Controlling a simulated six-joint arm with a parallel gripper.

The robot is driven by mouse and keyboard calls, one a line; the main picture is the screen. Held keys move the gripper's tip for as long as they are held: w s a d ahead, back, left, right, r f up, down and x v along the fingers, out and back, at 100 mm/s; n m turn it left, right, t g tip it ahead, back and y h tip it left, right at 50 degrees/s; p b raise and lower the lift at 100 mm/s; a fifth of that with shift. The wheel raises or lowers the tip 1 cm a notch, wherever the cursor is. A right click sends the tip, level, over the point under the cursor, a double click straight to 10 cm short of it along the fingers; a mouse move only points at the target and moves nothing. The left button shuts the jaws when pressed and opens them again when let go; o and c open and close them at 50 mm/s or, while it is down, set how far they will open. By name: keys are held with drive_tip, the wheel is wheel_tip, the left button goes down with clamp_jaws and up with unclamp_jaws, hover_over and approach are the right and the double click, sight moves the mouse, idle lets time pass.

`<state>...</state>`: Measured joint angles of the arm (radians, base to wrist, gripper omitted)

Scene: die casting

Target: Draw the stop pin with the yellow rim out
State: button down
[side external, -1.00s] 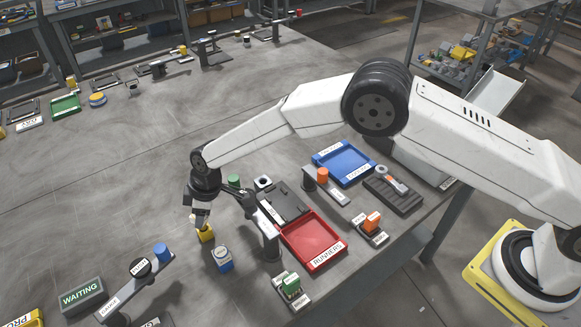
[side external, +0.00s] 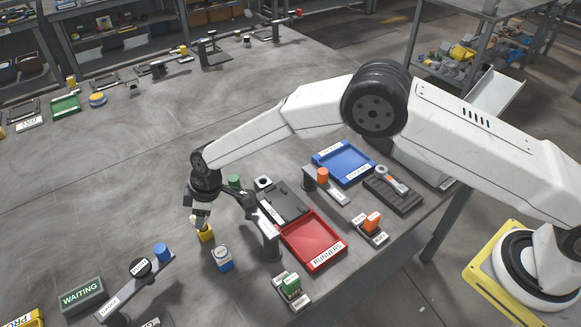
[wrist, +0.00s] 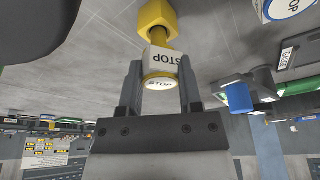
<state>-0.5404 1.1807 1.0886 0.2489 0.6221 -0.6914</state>
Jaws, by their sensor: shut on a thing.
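The stop pin with the yellow rim shows in the wrist view: a round white STOP face ringed in yellow (wrist: 160,82) on a white block marked STOP. My gripper (wrist: 160,95) is shut on it, with one finger on each side. Beyond the white block is a yellow stem and a yellow block (wrist: 157,15). I cannot tell whether the pin is still seated. In the side view my gripper (side external: 201,217) points down over the yellow piece (side external: 205,235) and hides most of the pin.
A blue block with a round white top (side external: 222,258) stands just right of my gripper. A post with a clamp (side external: 268,240) and the red RUNNERS tray (side external: 314,241) are further right. A bracket with a blue cylinder (side external: 161,252) is at front left. Bare table lies left.

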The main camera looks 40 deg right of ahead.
drive_tip(key=shift+r, duration=0.5)
idle(1.2)
drive_tip(key=shift+f, duration=0.9)
idle(0.3)
drive_tip(key=shift+c, duration=1)
unclamp_jaws()
drive_tip(key=shift+r, duration=0.1)
drive_tip(key=v, duration=0.7)
drive_tip(key=shift+r, duration=0.35)
drive_tip(key=shift+d, duration=0.1)
